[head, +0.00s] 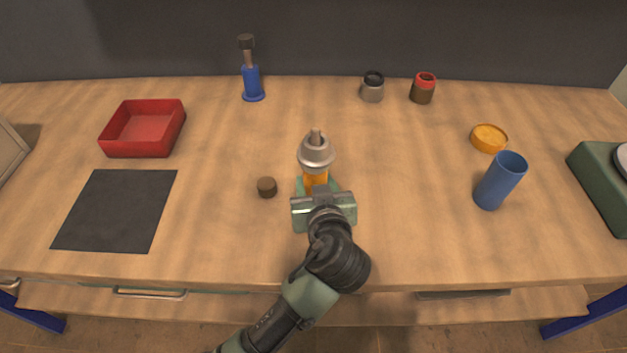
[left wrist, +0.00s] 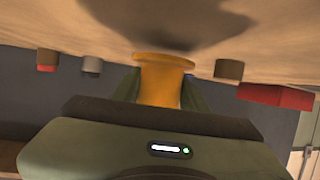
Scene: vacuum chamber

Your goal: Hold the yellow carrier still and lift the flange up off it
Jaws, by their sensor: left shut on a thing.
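The yellow carrier (head: 316,179) stands upright on the table, near its middle. The grey metal flange (head: 316,152) sits on top of it, with a narrow stub pointing up. My left gripper (head: 316,188) comes from the front and is shut on the carrier, below the flange. The left wrist view looks upside down; there the carrier (left wrist: 162,80) is between the two fingers of the left gripper (left wrist: 160,92), its wide end toward the tabletop. The flange cannot be made out in that view. My right gripper is in neither view.
A small brown cylinder (head: 267,187) stands just left of the carrier. A red tray (head: 143,147) and dark mat (head: 117,210) lie left. A blue cup (head: 499,181) and orange dish (head: 489,138) are right. A blue stand (head: 252,84) and two jars are behind. Space above the flange looks clear.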

